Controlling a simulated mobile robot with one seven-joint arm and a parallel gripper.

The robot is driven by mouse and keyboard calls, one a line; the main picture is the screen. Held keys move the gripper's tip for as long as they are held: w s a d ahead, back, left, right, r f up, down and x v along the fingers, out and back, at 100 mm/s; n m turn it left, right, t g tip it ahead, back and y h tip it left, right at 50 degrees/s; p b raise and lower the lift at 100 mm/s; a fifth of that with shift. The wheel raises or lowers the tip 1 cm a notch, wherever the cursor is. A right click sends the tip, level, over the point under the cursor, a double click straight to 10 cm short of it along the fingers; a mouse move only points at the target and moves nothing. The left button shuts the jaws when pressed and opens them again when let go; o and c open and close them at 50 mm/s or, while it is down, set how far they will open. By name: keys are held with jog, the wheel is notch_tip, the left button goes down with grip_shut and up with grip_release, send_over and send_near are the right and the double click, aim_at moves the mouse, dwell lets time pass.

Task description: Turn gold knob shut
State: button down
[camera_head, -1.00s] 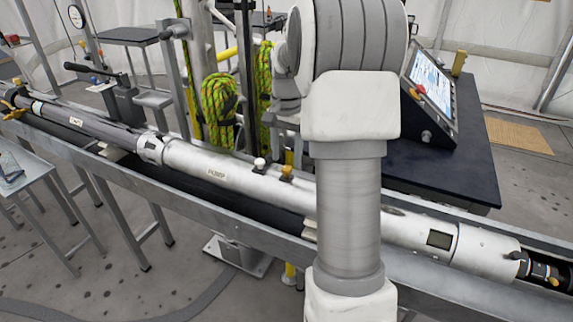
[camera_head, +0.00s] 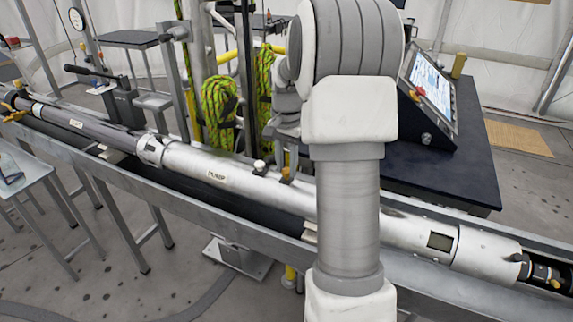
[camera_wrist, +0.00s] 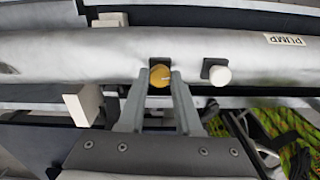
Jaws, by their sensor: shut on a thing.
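The gold knob (camera_wrist: 160,75) sits on the side of the white pump tube (camera_wrist: 100,54), on a dark square base. My gripper (camera_wrist: 160,81) is at the knob in the wrist view, with its two grey fingers shut on it from either side. A white knob (camera_wrist: 219,75) stands to the right of the gold one, untouched. In the head view the pump tube (camera_head: 216,177) lies along a metal trough, and the white knob (camera_head: 259,166) shows left of my wrist. There the gold knob is mostly hidden at my gripper.
The metal trough (camera_head: 130,187) runs under and beside the tube. Behind it stand coiled green rope (camera_head: 220,110) and a dark table (camera_head: 430,172) with a tilted screen (camera_head: 431,80). A small side table (camera_head: 25,175) is at the left. Pale blocks (camera_wrist: 83,105) sit by the tube.

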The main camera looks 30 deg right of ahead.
aim_at(286, 170)
jog(key=shift+m, duration=0.8)
jog(key=c, duration=0.6)
grip_release()
notch_tip(286, 170, up, 18)
jog(key=p, duration=0.2)
jog(key=shift+f+p, duration=0.25)
jog(key=shift+p, duration=0.05)
